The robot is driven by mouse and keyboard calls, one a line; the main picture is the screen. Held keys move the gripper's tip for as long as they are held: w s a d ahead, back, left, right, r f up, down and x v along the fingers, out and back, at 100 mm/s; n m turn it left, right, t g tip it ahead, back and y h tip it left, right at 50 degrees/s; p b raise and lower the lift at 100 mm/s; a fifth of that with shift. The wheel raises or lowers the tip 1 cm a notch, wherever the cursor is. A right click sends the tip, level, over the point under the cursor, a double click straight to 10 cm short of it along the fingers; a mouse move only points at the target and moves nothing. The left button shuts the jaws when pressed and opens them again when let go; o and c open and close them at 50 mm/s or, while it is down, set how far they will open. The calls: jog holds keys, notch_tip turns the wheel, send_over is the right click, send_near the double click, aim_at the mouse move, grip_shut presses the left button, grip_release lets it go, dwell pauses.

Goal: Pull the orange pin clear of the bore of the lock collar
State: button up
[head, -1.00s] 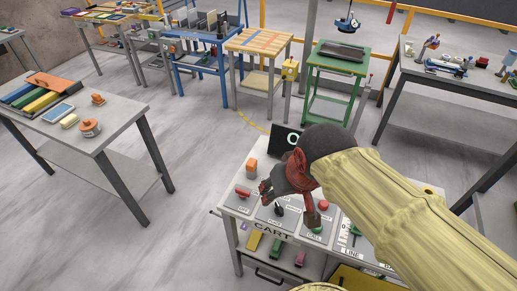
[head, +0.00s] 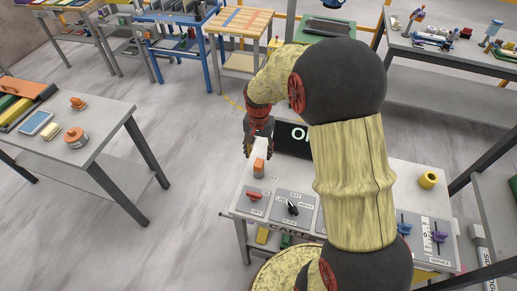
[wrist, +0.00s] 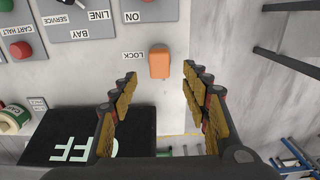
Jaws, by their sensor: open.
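The orange pin (head: 259,168) stands at the back left corner of the cart's pale top, and its rounded orange head also shows in the wrist view (wrist: 159,63) beside the word LOCK. The lock collar and its bore cannot be made out under the pin's head. My gripper (head: 258,147) hangs just behind and above the pin. In the wrist view my gripper (wrist: 160,76) is open and empty, with the pin's head just past the gap between the two fingertips. I cannot tell the height left between the fingers and the pin.
A dark screen (head: 292,139) stands close to the right of the gripper. A red handle (head: 254,196) and a black knob (head: 292,207) sit on panels in front of the pin. A yellow ring (head: 428,180) is at the cart's right. A grey table (head: 105,125) stands left across open floor.

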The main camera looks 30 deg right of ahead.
aim_at(259, 162)
jog(key=shift+f+b, duration=0.45)
jog(key=shift+f, duration=3.1)
jog(key=c, duration=1.1)
grip_shut()
